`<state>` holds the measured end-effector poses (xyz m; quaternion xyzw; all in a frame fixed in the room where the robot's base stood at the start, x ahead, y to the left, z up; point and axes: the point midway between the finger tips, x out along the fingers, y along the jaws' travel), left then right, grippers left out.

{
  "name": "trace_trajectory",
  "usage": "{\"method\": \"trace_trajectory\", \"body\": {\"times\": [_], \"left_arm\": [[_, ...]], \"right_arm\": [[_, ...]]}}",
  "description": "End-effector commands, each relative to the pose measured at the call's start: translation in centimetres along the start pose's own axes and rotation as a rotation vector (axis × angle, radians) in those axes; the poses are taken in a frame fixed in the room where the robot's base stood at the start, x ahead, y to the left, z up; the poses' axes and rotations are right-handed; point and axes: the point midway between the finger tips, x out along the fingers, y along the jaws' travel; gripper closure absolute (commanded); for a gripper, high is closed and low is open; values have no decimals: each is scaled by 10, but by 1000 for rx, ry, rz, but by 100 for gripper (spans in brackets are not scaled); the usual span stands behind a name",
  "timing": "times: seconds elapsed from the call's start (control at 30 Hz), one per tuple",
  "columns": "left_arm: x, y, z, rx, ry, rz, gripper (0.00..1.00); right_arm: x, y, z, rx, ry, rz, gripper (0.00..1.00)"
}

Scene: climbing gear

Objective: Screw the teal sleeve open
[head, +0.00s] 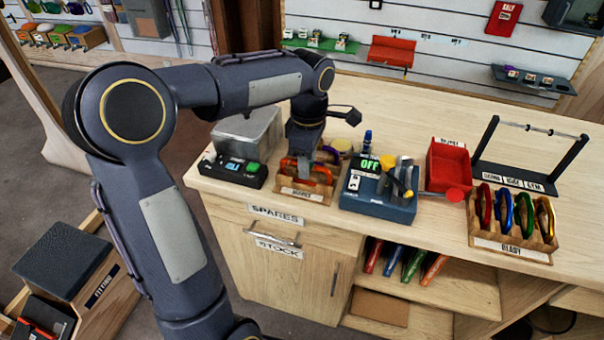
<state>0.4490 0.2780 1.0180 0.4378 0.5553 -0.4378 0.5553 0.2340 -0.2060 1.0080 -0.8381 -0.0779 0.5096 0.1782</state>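My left gripper (304,162) points down over a small wooden rack (299,194) near the counter's front edge. An orange-red carabiner (322,172) stands in this rack, right beside the gripper. The gripper's fingers are small and partly merge with the rack's contents, so I cannot tell whether they are open or hold anything. I cannot make out a teal sleeve; the gripper may be covering it. My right gripper is not in view.
A black box with a green button (234,171) stands left of the rack; a blue device reading OFF (376,207) stands right. Further right are a red bin (447,167), a rack of several coloured carabiners (512,246) and a black bar stand (483,143). The counter behind is mostly clear.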

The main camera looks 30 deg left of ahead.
Motion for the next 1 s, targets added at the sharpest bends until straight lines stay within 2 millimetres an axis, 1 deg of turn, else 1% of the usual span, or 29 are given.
{"method": "trace_trajectory", "body": {"times": [0.8,1.0], "left_arm": [[0,-17,0,0,0,0,60],[2,-16,0,0,0,-1,60]], "right_arm": [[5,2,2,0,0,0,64],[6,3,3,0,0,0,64]]}}
